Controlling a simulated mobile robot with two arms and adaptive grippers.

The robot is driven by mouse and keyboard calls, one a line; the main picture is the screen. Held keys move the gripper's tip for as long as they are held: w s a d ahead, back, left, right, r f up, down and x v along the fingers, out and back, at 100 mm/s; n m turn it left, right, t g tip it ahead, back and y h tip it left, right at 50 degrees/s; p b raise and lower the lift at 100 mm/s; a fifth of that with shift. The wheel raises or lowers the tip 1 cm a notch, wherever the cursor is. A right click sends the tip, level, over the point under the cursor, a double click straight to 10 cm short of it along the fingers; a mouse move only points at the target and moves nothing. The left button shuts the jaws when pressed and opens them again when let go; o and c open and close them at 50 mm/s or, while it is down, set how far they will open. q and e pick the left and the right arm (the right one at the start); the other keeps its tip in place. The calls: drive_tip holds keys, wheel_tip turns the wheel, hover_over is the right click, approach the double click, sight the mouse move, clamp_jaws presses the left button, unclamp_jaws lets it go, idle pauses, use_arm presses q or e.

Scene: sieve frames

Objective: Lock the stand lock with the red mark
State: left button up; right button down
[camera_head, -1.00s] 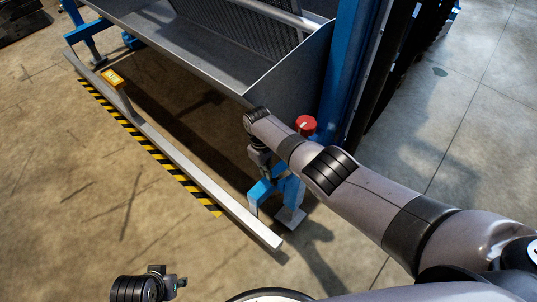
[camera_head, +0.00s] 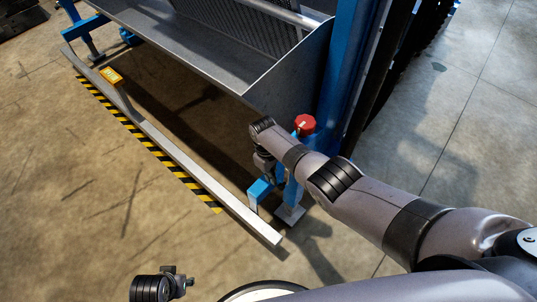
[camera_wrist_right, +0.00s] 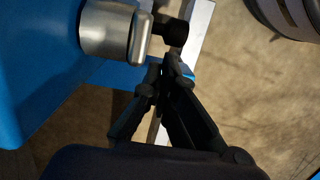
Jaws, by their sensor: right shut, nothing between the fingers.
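A red round cap (camera_head: 305,123) sits by the blue post at the machine's corner. Below it is a blue stand with a foot (camera_head: 290,213). My right gripper (camera_head: 271,178) points down beside this stand, mostly hidden by my own wrist. In the right wrist view its fingers (camera_wrist_right: 165,66) are shut and empty. Just beyond the tips are a silver rounded fitting (camera_wrist_right: 108,30) and a black knob (camera_wrist_right: 172,31) beside a blue surface; I cannot tell whether the tips touch the knob. No red mark shows there. My left wrist is low in the head view, its fingers unclear.
A grey metal trough (camera_head: 200,45) stands behind. The floor at left and right is open.

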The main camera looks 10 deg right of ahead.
idle(0.5)
wheel_tip(320, 180, up, 12)
drive_tip(key=w+a, duration=0.1)
drive_tip(key=shift+w, duration=0.15)
idle(0.3)
drive_tip(key=shift+f, duration=0.1)
